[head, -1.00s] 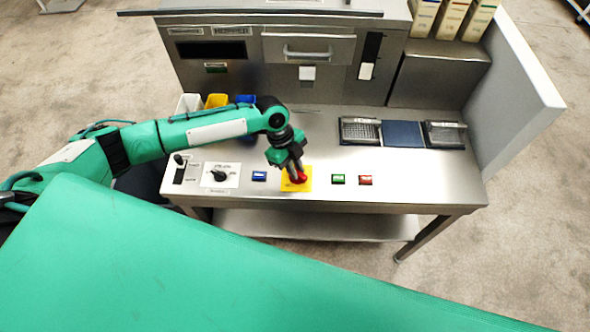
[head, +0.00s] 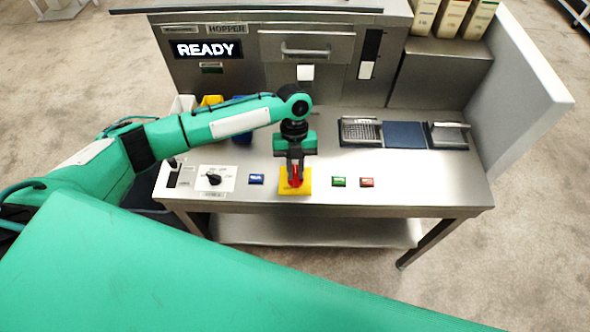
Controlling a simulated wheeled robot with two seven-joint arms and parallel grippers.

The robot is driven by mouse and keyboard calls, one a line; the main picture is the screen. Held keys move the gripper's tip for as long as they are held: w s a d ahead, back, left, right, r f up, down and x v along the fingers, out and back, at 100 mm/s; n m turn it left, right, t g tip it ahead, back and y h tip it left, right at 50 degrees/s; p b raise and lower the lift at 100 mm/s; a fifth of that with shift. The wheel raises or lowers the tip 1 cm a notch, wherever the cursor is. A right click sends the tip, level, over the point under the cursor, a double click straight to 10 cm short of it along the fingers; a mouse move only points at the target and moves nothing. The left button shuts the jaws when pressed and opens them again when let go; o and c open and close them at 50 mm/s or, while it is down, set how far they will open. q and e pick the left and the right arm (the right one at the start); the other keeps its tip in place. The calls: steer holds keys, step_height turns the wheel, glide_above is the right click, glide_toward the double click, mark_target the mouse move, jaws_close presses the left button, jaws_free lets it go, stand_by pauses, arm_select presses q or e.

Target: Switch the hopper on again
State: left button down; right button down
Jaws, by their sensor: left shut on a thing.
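My left gripper (head: 295,172) points down over the yellow plate (head: 303,189) on the steel console and is shut on the red mushroom button (head: 295,178), which is mostly hidden by the fingers. The hopper display (head: 208,50) on the back panel is lit and reads "READY", under a "HOPPER" label. A blue button (head: 256,179) is left of the plate. A green button (head: 338,182) and a red button (head: 367,183) are right of it. A black rotary knob (head: 213,178) sits on a white plate at the left. My right gripper is not in view.
A lever switch (head: 173,164) stands at the console's left end. White, yellow and blue bins stand behind my left arm. A pale side wall (head: 515,90) bounds the right.

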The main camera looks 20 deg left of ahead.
arm_select(q)
steer(key=shift+m, duration=0.6)
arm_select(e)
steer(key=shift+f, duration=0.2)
arm_select(q)
steer(key=c, duration=1.4)
jaws_free()
